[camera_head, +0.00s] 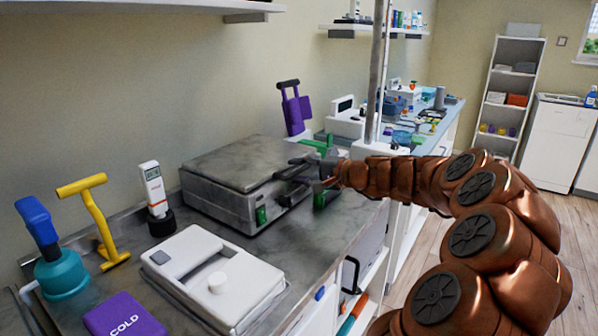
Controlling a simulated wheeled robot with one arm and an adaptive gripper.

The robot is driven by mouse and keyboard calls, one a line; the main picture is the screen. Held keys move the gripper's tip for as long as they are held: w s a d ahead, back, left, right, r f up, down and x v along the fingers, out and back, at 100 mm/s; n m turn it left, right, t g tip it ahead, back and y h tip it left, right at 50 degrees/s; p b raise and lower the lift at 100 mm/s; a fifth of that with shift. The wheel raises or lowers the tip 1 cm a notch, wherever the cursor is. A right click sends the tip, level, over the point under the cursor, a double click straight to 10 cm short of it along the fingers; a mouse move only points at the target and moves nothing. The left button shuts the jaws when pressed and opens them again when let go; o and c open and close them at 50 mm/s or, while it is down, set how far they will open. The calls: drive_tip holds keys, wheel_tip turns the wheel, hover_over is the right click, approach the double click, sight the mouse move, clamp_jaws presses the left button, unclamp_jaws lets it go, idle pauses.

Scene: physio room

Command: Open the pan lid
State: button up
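A grey metal box-shaped pan (228,205) stands on the counter against the wall. Its flat, marbled grey lid (240,160) lies level on top and looks closed. My gripper (308,177) is at the pan's right front side, close to the lid's edge, with dark fingers around the height of the lid. The fingers overlap the pan's corner in the picture, so I cannot tell whether they touch the lid or a handle there. The gripper's opening is too small and dark to judge. My arm reaches in from the right.
In front of the pan lies a white appliance with a knob (222,290). A metal pole (376,75) rises behind my wrist. Open floor lies right.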

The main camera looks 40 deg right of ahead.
drive_tip(key=shift+w+a, duration=0.1)
drive_tip(key=shift+w, duration=0.15)
clamp_jaws()
idle(0.6)
